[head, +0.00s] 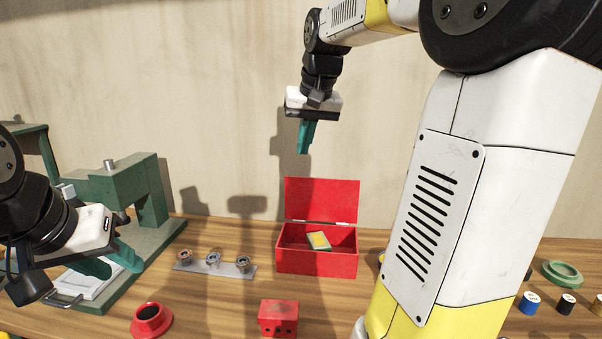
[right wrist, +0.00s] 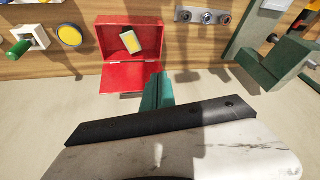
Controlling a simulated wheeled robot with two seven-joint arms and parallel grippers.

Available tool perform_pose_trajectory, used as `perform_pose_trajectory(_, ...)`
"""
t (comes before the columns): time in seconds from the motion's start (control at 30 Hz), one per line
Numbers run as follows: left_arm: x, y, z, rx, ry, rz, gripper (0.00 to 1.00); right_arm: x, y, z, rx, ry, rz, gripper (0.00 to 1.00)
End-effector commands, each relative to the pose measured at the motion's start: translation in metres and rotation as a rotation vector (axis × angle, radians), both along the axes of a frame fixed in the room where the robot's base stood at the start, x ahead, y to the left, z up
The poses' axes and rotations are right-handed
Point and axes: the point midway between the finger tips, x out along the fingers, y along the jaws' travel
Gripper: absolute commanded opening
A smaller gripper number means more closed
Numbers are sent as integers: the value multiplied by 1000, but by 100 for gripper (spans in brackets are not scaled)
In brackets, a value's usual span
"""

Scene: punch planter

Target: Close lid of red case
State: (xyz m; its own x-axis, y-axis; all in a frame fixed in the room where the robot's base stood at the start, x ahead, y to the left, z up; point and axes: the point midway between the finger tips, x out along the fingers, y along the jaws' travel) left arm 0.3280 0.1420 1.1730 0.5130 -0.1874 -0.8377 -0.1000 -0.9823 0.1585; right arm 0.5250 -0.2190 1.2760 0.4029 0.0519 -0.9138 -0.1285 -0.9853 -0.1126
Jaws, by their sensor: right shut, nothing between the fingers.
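The red case (head: 317,262) stands on the wooden bench at the middle of the head view. Its lid (head: 320,200) is open and stands upright at the back, hinged along the rear edge. A small green and yellow block (head: 318,241) lies inside. The case also shows upside down at the top of the right wrist view (right wrist: 112,35), with its lid (right wrist: 127,78) towards me. My right gripper (head: 304,149) is shut and empty, pointing down above and behind the lid, apart from it. My left gripper (head: 124,268) is open and empty at the far left, near the green press.
A green press (head: 150,205) stands at the left. A metal strip (head: 214,267) with several round pieces lies left of the case. A red flanged ring (head: 151,319) and a red block (head: 279,318) are in front. My right arm covers the bench right of the case.

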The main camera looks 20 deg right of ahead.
Motion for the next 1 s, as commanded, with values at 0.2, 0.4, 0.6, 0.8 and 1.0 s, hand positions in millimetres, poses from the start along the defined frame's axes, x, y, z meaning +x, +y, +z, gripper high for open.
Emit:
perform_pose_trajectory(0.2, 0, 0, 0, 0, 0, 0, 36, 84, -43, 0, -22, 68, -104, 0)
perform_pose_trajectory(0.4, 0, 0, 0, 0, 0, 0, 36, 146, -84, -19, -43, 125, -202, 0)
perform_pose_trajectory(0.6, 0, 0, 0, 0, 0, 0, 36, 184, -114, -43, -58, 167, -279, 0)
perform_pose_trajectory(0.8, 0, 0, 0, 0, 0, 0, 36, 196, -126, -54, -64, 181, -311, 0)
perform_pose_trajectory(1.0, 0, 0, 0, 0, 0, 0, 36, 200, -129, -74, -64, 185, -312, 0)
